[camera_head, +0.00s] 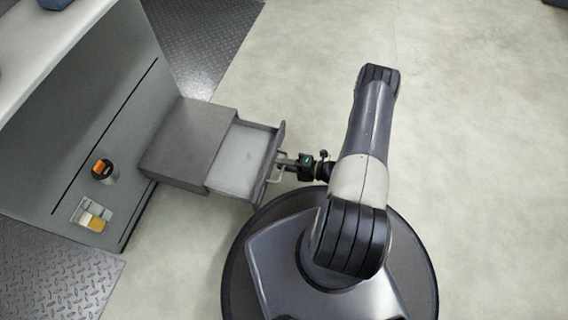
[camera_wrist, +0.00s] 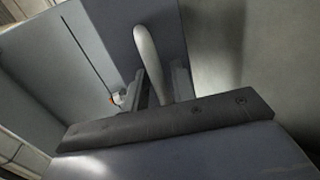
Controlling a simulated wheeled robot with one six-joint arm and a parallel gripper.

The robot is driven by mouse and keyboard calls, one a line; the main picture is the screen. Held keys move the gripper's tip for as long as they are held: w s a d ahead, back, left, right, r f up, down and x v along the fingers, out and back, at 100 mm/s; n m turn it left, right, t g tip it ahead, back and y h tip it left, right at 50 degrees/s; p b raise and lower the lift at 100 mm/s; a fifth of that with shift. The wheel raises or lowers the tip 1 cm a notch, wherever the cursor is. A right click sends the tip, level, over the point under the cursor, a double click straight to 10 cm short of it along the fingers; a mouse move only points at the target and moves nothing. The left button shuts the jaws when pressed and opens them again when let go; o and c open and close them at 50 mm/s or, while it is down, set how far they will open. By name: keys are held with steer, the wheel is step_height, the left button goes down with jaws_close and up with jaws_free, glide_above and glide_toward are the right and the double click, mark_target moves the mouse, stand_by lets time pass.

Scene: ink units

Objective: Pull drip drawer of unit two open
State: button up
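The drip drawer (camera_head: 236,158) is a light-bottomed tray sliding out of a dark grey housing (camera_head: 188,137) on the side of the grey unit. It stands partly out, its inside showing. Its front carries a pale bar handle (camera_head: 277,171). My gripper (camera_head: 284,163) is at this handle, with its fingers around it. In the wrist view the pale handle (camera_wrist: 147,62) rises between the two dark fingers (camera_wrist: 158,85). The fingers look close on the handle, though the exact contact is partly hidden. No unit number is readable.
The grey unit panel (camera_head: 100,130) has an orange-topped round knob (camera_head: 103,170) and a small plate with a yellow part (camera_head: 92,216). Dark tread-plate mats (camera_head: 205,35) lie by the unit. The pale floor (camera_head: 470,120) to the right is clear.

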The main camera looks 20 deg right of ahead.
steer(key=shift+o, duration=0.3)
steer(key=shift+d, duration=0.1)
steer(key=p+v, duration=0.3)
steer(key=v, duration=0.7)
steer(key=shift+s+d, duration=0.25)
steer(key=b+x, duration=0.2)
steer(key=x, duration=0.9)
steer(key=shift+w+a+b, duration=0.15)
steer(key=shift+a+b, duration=0.1)
steer(key=shift+b, duration=0.15)
steer(key=shift+r, duration=0.1)
